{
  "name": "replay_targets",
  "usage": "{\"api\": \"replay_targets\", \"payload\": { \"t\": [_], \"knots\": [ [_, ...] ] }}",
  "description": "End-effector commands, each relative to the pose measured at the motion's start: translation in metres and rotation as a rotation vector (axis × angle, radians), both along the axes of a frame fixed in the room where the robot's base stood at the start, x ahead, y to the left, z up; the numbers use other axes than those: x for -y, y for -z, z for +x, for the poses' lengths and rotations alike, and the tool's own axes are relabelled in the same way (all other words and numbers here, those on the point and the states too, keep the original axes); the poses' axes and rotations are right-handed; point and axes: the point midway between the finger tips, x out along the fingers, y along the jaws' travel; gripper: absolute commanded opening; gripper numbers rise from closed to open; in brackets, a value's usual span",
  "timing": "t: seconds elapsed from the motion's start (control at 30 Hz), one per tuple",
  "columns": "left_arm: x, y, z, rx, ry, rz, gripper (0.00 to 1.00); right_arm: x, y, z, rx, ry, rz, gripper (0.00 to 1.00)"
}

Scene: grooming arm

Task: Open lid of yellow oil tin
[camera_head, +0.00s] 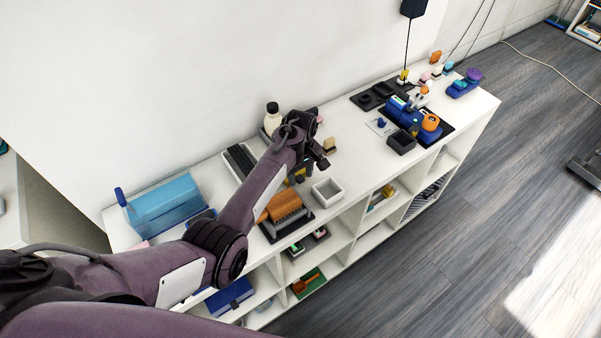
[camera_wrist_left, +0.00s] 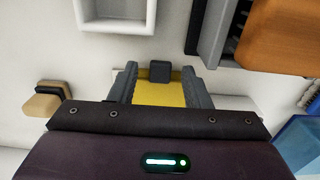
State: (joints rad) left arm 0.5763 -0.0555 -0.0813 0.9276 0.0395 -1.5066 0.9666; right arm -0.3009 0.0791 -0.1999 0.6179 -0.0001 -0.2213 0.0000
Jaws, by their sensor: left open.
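The yellow oil tin (camera_wrist_left: 165,93) shows in the left wrist view between the two grey fingers of my left gripper (camera_wrist_left: 160,80). A dark grey block-shaped part, perhaps its lid (camera_wrist_left: 160,71), shows at the tin's far edge. The fingers stand apart on either side of the yellow; whether they touch it cannot be told. In the head view my left gripper (camera_head: 321,153) hangs over the middle of the white shelf top, and a small yellow patch (camera_head: 299,176) shows beneath my arm, mostly hidden. My right gripper is not in view.
A white square tray (camera_head: 327,192) and an orange brush-like thing (camera_head: 284,208) are near my gripper on the white shelf unit (camera_head: 355,160). A white bottle (camera_head: 272,119) stands behind my arm. A blue translucent box (camera_head: 165,205) is at left. Several tools crowd the right end.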

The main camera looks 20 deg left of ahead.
Motion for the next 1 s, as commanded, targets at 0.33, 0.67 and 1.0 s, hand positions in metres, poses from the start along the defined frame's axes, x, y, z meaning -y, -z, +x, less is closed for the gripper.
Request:
{"api": "replay_targets", "payload": {
  "t": [0.33,0.67,1.0],
  "knots": [
    [0.0,0.0,0.0,0.001,0.0,-0.001,0.27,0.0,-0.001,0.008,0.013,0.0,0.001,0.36],
    [0.0,0.0,0.0,0.001,-0.001,-0.001,0.0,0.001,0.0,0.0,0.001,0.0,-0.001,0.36],
    [-0.001,-0.005,0.002,-0.025,-0.002,-0.037,0.0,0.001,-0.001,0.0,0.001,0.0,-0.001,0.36]
  ]
}}
